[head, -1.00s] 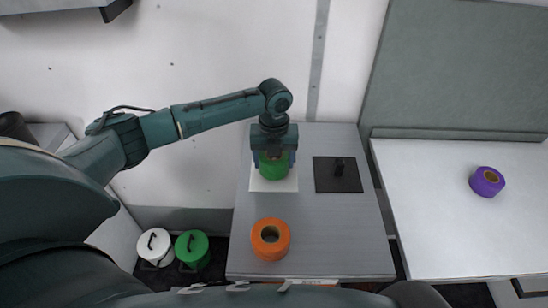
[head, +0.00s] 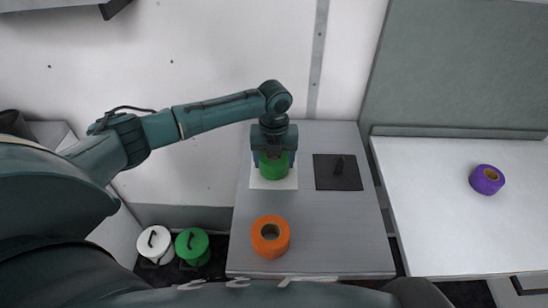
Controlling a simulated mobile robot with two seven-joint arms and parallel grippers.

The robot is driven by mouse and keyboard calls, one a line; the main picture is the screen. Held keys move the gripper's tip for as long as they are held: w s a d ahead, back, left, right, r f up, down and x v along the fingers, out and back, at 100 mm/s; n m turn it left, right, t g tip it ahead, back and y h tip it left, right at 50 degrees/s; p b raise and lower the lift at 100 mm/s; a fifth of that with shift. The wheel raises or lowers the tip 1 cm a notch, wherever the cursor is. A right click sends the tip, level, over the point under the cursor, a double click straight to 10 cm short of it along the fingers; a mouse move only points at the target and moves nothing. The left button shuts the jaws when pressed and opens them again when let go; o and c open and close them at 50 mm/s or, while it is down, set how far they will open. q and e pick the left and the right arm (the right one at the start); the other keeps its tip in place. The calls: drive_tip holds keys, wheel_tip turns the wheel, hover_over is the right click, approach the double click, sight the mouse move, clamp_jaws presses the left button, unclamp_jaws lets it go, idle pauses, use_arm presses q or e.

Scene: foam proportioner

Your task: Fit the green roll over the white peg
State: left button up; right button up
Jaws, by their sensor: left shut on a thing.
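The green roll (head: 274,167) is at the white square base (head: 273,184) on the grey table. My left gripper (head: 274,158) comes down from above and is shut on the green roll. The white peg itself does not show; the roll and gripper cover the middle of the white base. I cannot tell whether the roll is around the peg or how close it is to the base. My right gripper is not in view.
An orange roll (head: 271,237) stands nearer on the table (head: 335,235). A purple roll (head: 487,180) is on the white counter (head: 440,220). White (head: 154,244) and green (head: 192,246) lidded containers stand lower left.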

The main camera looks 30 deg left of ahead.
use_arm(q)
drive_tip(key=shift+f, duration=0.2)
drive_tip(key=o, duration=0.8)
drive_tip(key=shift+c, duration=0.2)
drive_tip(key=shift+r+p, duration=0.5)
drive_tip(key=shift+r, duration=5.05)
